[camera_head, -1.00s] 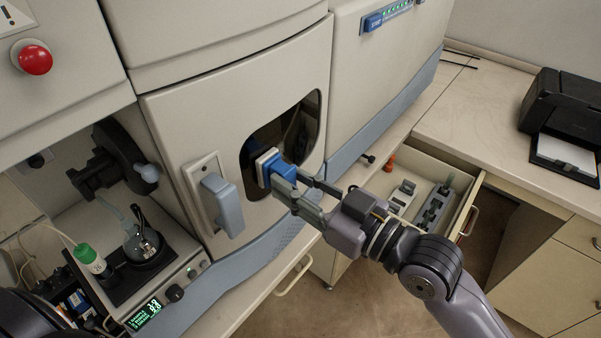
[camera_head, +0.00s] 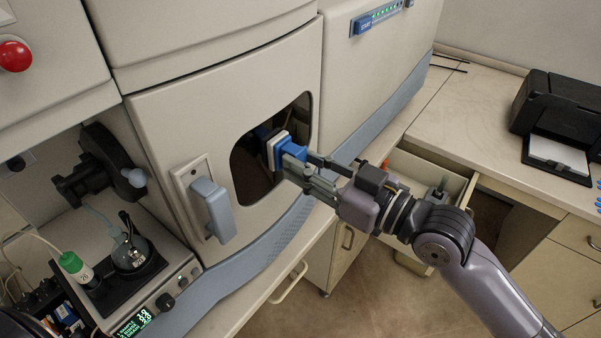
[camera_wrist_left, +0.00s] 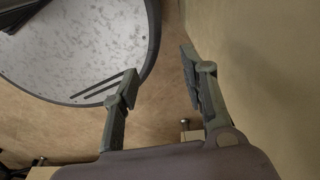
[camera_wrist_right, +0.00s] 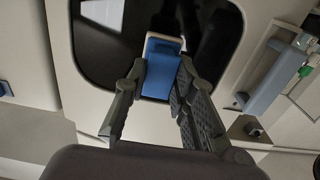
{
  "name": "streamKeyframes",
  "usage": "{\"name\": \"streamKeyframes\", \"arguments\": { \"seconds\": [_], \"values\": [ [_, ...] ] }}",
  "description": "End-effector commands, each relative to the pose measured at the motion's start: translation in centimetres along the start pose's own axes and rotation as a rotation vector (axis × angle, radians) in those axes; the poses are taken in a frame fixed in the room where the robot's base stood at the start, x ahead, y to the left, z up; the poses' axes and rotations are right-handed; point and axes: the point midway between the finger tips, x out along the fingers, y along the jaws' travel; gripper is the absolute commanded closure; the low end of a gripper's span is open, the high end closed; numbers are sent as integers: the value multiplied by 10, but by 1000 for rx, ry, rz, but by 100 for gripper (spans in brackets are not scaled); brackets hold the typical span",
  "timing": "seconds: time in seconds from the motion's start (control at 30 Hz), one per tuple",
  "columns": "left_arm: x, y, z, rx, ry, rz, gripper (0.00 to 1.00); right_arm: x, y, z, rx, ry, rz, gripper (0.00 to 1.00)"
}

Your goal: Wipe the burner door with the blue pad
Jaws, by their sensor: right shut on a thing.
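The burner door (camera_head: 225,75) is a beige panel with a dark window (camera_head: 255,170) and a blue-grey handle (camera_head: 213,208); it looks shut. My right gripper (camera_head: 300,168) is shut on the blue pad (camera_head: 290,147), which has a white face turned toward the window. The pad is at the right part of the window; I cannot tell whether it touches the glass. In the right wrist view the blue pad (camera_wrist_right: 161,76) sits between the fingertips, in front of the dark window. My left gripper (camera_wrist_left: 160,80) is open and empty, seen only in the left wrist view.
An open drawer (camera_head: 425,172) is below the counter at the right, behind my right arm. A black printer (camera_head: 565,115) stands on the right counter. A flask (camera_head: 130,250) and a green-capped bottle (camera_head: 75,268) stand left of the door. A round grey-topped surface (camera_wrist_left: 70,45) is near my left gripper.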

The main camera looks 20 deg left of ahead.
Motion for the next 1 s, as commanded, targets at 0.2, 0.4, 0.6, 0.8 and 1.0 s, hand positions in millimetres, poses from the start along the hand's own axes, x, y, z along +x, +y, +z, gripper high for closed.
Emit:
{"name": "streamKeyframes", "arguments": {
  "seconds": [0.2, 0.4, 0.6, 0.8, 1.0],
  "values": [
    [18, 0, 2, 0, 0, 0, 60, 0, 20, 3, -4, 0, 2, 98],
    [21, 0, 2, 0, 0, 0, 60, 0, 26, 1, -2, 0, 1, 98],
    [37, 1, 3, 0, 0, 0, 60, 0, 40, 4, -4, 1, 2, 98],
    [52, 1, 4, 0, 0, 0, 60, 1, 57, 4, -4, 0, 3, 98],
    [56, 1, 5, 0, 0, 0, 60, 0, 61, 1, -2, 0, 1, 98]
  ]
}}
